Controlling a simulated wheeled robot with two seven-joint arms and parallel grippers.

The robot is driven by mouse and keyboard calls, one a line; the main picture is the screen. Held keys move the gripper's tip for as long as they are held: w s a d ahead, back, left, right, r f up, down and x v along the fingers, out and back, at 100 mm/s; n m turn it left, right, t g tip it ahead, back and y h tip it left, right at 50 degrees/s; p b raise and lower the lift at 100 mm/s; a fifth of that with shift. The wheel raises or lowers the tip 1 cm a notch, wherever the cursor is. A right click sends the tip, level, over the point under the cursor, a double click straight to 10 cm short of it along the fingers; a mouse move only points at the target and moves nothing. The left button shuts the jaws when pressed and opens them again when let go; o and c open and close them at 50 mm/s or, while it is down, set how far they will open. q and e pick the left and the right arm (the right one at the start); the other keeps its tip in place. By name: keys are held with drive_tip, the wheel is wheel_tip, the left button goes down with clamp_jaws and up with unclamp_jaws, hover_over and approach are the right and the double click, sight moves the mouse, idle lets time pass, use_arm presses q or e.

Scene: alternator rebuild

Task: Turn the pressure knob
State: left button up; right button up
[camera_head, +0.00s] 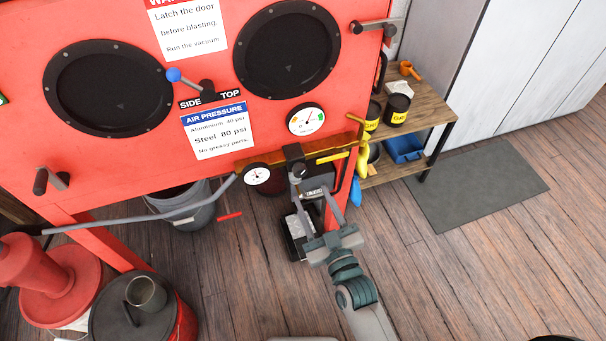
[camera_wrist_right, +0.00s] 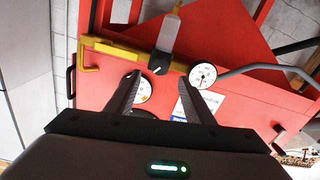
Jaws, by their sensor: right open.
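The black pressure knob (camera_head: 294,153) sits on the front of the red blasting cabinet (camera_head: 110,185), on a brass-coloured pipe below the round white gauge (camera_head: 306,119). My right gripper (camera_head: 300,172) is close in front of the knob, and its dark body hides part of the area below it. In the right wrist view the open fingers (camera_wrist_right: 158,82) point at the cabinet. The knob (camera_wrist_right: 158,63) shows between and just beyond the fingertips, with a pale pointer mark. I cannot tell whether a finger touches it. My left gripper is not in view.
A small gauge (camera_head: 257,175) and a grey hose (camera_head: 150,220) lie left of the knob. A yellow lever (camera_head: 338,155) is close on the right. An air pressure sign (camera_head: 217,131) reads steel 80 psi. A wooden shelf (camera_head: 437,107) with cans stands at right.

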sight(301, 174)
drive_tip(key=p+x, duration=0.1)
drive_tip(key=x, duration=0.6)
drive_tip(key=shift+w, duration=0.2)
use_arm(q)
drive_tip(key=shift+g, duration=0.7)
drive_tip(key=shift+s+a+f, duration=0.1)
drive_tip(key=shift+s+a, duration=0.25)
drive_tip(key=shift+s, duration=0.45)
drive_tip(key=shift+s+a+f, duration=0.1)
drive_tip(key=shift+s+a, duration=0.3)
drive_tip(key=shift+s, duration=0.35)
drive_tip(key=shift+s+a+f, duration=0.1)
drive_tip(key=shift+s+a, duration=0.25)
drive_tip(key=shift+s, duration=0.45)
use_arm(e)
drive_tip(key=shift+w+a, duration=0.1)
drive_tip(key=shift+w, duration=0.1)
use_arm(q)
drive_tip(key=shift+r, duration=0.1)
use_arm(e)
drive_tip(key=c, duration=1)
